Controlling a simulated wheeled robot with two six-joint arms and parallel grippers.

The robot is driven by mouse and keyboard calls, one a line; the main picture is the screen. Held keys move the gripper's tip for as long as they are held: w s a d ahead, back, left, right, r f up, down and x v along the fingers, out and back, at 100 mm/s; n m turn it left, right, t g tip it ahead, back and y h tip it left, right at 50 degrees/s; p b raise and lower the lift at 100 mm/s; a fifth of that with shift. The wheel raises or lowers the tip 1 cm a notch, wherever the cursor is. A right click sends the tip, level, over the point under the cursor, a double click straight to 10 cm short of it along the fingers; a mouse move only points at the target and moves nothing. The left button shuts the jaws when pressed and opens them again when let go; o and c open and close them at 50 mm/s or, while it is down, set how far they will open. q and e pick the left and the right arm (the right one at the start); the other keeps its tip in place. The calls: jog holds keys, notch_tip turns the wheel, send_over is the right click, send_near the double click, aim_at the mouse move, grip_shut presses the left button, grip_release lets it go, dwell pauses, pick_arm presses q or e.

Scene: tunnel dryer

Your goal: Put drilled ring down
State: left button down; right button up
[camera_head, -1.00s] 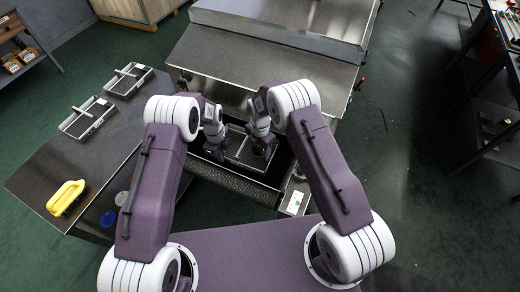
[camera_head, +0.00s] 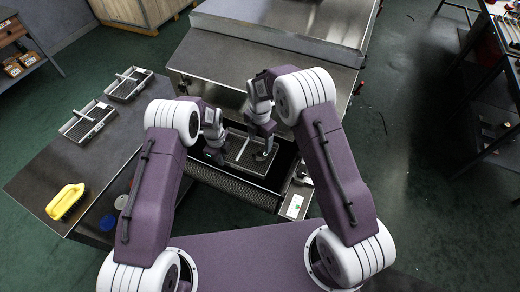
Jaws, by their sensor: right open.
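A wire-mesh basket (camera_head: 236,148) with a handle bar sits at the dark mouth of the dryer. A small pale, greenish thing (camera_head: 262,156), probably the drilled ring, shows at the basket's right end; it is too small to make out its hole. My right gripper (camera_head: 269,147) is open just above it; I cannot tell whether the two touch. My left gripper (camera_head: 214,155) hangs at the basket's left side, its fingers too dark and small to read.
Two more baskets (camera_head: 88,122) (camera_head: 129,85) stand on the dark table at left. The dryer's steel hood (camera_head: 262,62) rises behind.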

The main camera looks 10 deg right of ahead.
jog(key=shift+r, duration=1.6)
jog(key=s+d+r+m, duration=0.2)
jog(key=s+d+m, duration=0.1)
jog(key=s+m, duration=0.4)
jog(key=s+d+r+m, duration=0.2)
jog(key=s+d+m, duration=0.1)
jog(key=s+m, duration=0.4)
jog(key=s+d+r+m+t, duration=0.1)
jog(key=s+d+r+m, duration=0.1)
jog(key=s+d+m, duration=0.2)
jog(key=s+m, duration=0.3)
jog(key=m, duration=0.4)
jog(key=shift+m, duration=0.3)
jog(key=shift+r, duration=0.1)
pick_arm(q)
jog(key=c, duration=1.6)
grip_release()
